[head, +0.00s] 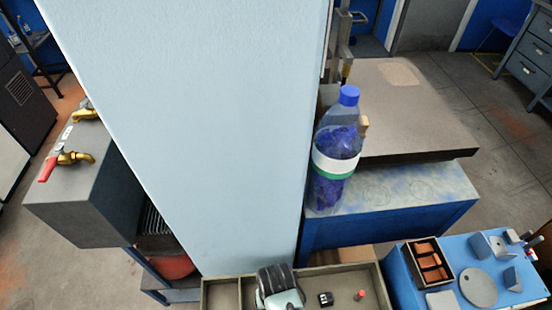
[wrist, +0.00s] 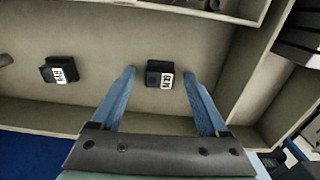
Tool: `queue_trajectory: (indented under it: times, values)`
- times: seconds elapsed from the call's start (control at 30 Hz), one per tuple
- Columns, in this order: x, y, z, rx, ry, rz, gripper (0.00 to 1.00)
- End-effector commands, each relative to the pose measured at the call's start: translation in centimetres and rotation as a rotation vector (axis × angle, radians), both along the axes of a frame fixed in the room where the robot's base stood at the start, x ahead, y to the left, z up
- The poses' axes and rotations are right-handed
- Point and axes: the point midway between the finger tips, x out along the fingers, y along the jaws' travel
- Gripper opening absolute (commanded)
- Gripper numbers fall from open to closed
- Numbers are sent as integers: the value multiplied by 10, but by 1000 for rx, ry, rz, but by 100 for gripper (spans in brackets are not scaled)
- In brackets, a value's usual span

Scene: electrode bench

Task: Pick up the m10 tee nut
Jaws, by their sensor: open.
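Two small black blocks with white labels, which look like the tee nuts, lie on the floor of a beige tray (wrist: 110,35) in the wrist view. One black block (wrist: 153,80) appears between the blue fingertips of my gripper (wrist: 159,74), with a gap on each side. The other black block (wrist: 52,74) lies to the left, outside the fingers. The labels are too blurred to read surely, so I cannot tell which is the M10. My gripper is open and empty. In the head view one black block (head: 325,299) shows in the tray.
The tray's wall (wrist: 235,75) runs close to the right finger. In the head view a red-topped piece (head: 360,295) stands in the tray. A blue table (head: 415,296) with an orange-celled box (head: 443,281) and grey parts is at right. A bottle (head: 336,155) stands behind.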

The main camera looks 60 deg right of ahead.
Motion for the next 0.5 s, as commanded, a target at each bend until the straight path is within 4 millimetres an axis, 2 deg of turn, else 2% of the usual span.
queue_trajectory:
  times: [0.07, 0.5]
  values:
    - [0, 0, 0, 0, 0, 0, 78]
    - [0, 0, 0, 1, 1, 0, 0]
